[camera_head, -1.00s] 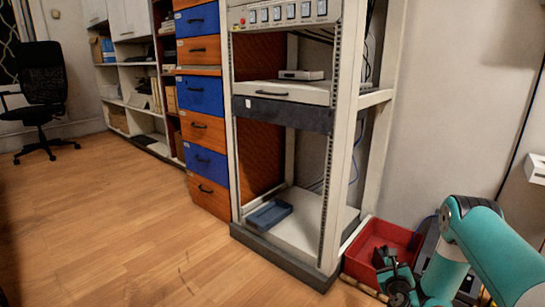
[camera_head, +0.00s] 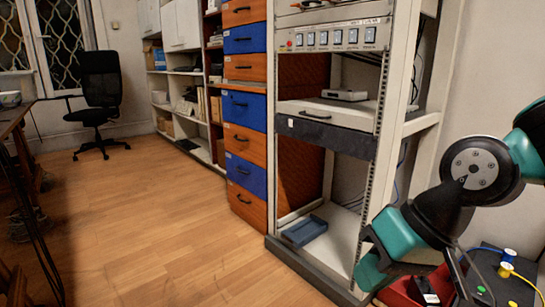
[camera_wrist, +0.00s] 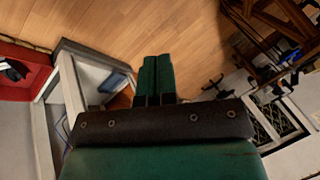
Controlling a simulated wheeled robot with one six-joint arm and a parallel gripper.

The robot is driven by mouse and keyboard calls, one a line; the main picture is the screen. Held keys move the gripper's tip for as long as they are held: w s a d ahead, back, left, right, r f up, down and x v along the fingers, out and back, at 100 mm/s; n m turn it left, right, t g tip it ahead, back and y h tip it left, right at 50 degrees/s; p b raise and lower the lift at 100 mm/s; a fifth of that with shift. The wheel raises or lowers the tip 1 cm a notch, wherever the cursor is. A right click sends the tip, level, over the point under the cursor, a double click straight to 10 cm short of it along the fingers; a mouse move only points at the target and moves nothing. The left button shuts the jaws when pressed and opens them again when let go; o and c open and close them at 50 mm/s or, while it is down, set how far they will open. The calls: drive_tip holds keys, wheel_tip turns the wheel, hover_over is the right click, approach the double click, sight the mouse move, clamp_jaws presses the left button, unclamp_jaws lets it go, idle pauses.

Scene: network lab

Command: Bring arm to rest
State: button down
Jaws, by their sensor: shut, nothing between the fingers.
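My teal and black arm fills the right side of the head view, raised and bent in front of the rack's lower right post. In the wrist view my gripper (camera_wrist: 157,62) has its two green fingers together with nothing between them, pointing over the wooden floor. The gripper's teal body and dark band fill the bottom of that view. In the head view the arm's teal end hangs near the rack's foot, partly over the red bin (camera_head: 393,297); its fingertips are hard to make out there.
The open rack (camera_head: 340,135) stands close to the arm, with a blue tray (camera_head: 304,231) on its bottom shelf. The red bin holds dark objects. Blue and yellow connectors (camera_head: 507,268) lie at lower right. A black chair (camera_head: 100,95) stands far left. The middle floor is clear.

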drive_tip(key=s+d+r+n+g+h+p, duration=0.1)
drive_tip(key=s+d+r+n+g+p, duration=0.2)
drive_tip(key=s, duration=0.6)
wheel_tip(320, 180, up, 37)
drive_tip(key=a+n+t+p, duration=0.1)
drive_tip(key=p, duration=3.4)
drive_tip(key=shift+w+f+p, duration=0.2)
drive_tip(key=shift+w+p, duration=0.1)
drive_tip(key=shift+w, duration=0.05)
